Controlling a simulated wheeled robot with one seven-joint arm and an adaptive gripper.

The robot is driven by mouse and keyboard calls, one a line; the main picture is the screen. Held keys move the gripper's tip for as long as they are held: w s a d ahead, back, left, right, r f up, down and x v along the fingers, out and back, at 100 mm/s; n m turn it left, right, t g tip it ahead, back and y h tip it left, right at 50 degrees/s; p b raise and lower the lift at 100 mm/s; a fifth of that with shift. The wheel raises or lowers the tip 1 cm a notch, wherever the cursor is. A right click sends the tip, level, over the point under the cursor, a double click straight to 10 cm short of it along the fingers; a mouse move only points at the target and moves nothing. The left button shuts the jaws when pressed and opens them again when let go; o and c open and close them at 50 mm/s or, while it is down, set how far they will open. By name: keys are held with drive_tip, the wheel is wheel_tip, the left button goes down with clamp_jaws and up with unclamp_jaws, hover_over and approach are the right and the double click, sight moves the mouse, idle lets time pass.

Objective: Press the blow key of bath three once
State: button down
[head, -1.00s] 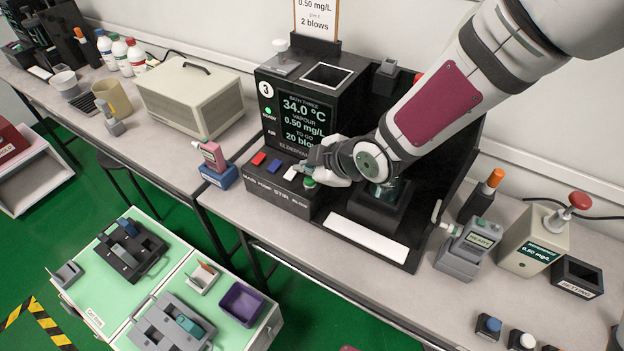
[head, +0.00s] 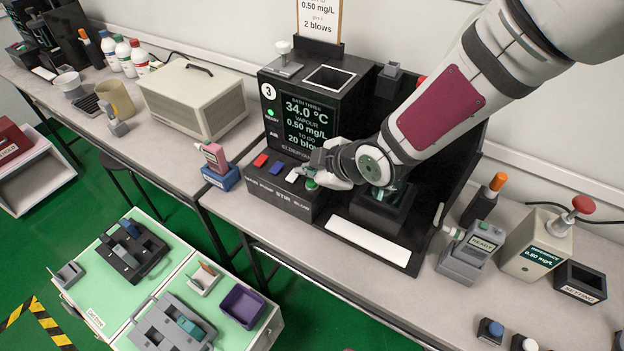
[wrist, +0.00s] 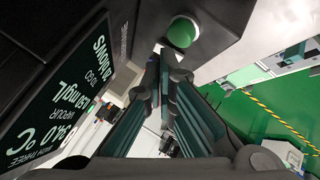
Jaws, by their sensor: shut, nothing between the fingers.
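Bath three (head: 312,108) is a black unit with a lit screen reading 34.0 °C, vapour 0.50 mg/L and 20 blows to go. Its front panel carries a row of keys: red, blue, white and green, over the labels MAIN, PUMP, STIR and BLOW. The green blow key (head: 311,184) is at the right end; it also shows in the wrist view (wrist: 182,31). My gripper (head: 314,168) is shut and empty, low over the panel just behind the white and green keys. In the wrist view the fingertips (wrist: 166,60) lie close to the green key; contact cannot be told.
A card (head: 320,18) above the bath mentions 2 blows. A pink handheld device (head: 214,157) stands left of the panel. A grey tester (head: 472,250) and a cream box with a red knob (head: 540,248) stand to the right. A white strip (head: 367,240) lies in front of the bath.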

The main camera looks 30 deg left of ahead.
sight(310, 184)
drive_tip(key=shift+f, duration=0.15)
idle(0.4)
drive_tip(key=shift+f+b, duration=0.3)
drive_tip(key=shift+b, duration=0.25)
drive_tip(key=shift+f+b, duration=0.45)
drive_tip(key=shift+b, duration=0.05)
idle(0.7)
drive_tip(key=shift+r, duration=0.1)
drive_tip(key=shift+r+p, duration=0.65)
drive_tip(key=shift+r, duration=0.15)
drive_tip(key=shift+r, duration=0.1)
drive_tip(key=shift+r+p, duration=1.95)
drive_tip(key=shift+r, duration=0.55)
drive_tip(key=shift+f, duration=0.1)
